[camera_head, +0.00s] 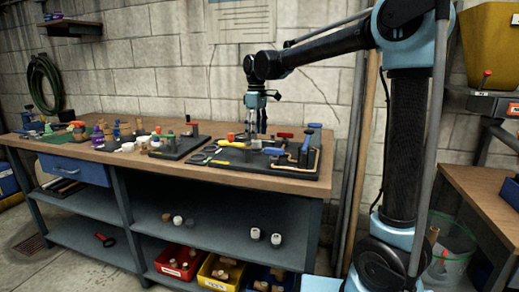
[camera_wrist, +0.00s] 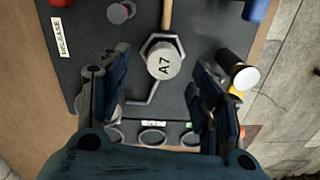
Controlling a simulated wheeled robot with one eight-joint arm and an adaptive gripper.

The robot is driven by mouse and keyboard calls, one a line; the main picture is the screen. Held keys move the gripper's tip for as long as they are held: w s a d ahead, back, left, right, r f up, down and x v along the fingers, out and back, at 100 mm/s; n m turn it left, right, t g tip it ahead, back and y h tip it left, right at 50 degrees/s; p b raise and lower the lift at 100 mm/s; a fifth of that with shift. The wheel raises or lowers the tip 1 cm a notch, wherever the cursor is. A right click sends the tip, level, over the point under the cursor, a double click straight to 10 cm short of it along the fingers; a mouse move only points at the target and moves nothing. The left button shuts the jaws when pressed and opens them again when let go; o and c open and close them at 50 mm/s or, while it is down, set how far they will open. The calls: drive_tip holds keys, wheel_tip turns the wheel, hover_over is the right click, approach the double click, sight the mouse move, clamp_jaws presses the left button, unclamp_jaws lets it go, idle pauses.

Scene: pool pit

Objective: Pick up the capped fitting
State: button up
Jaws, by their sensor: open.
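A grey round-capped piece marked "A7" (camera_wrist: 163,62), which looks like the capped fitting, stands on a dark mat (camera_wrist: 190,25) in the wrist view. A thin grey outline surrounds its base. My gripper (camera_wrist: 157,80) is open, with one finger on each side of the piece in the picture and visible gaps between. In the head view my gripper (camera_head: 257,122) points down over the dark mat on the workbench (camera_head: 175,160). I cannot pick out the capped fitting there.
A wooden handle (camera_wrist: 167,15) lies just beyond the piece. A black cylinder with a pale end (camera_wrist: 242,75) is close on the right. A "RELEASE" label (camera_wrist: 62,38) and a grey round part (camera_wrist: 120,12) are on the left. Several tools crowd the mat.

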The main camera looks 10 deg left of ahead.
sight(256, 141)
drive_tip(key=shift+s+f, duration=0.15)
drive_tip(key=shift+f, duration=1.05)
drive_tip(key=shift+s+f, duration=0.1)
drive_tip(key=shift+f, duration=1.05)
drive_tip(key=shift+c, duration=0.3)
drive_tip(key=c, duration=1.1)
